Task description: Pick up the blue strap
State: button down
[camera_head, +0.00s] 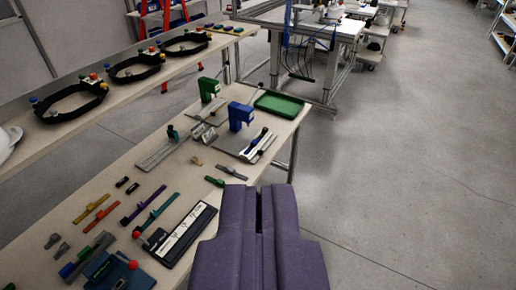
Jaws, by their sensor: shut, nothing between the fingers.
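My gripper (259,190) shows as two dark purple fingers at the bottom middle, shut and empty. Narrow straps lie flat at the table's left: an orange one (91,209), a purple one (143,205) and a blue-green one (156,212). The blue-green strap is the closest in colour to blue; I cannot tell for sure that it is the blue strap. It lies left of my gripper, apart from it, beside a black and white board (182,233).
A green press (209,88) and a blue press (241,115) stand on the table near a green tray (279,104). A back shelf holds black headbands (133,67). Grey floor (400,170) is open at right.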

aim_at(253, 144)
jog(key=i+l+z, duration=0.1)
jog(key=i+z, duration=0.15)
jog(key=i, duration=2.9)
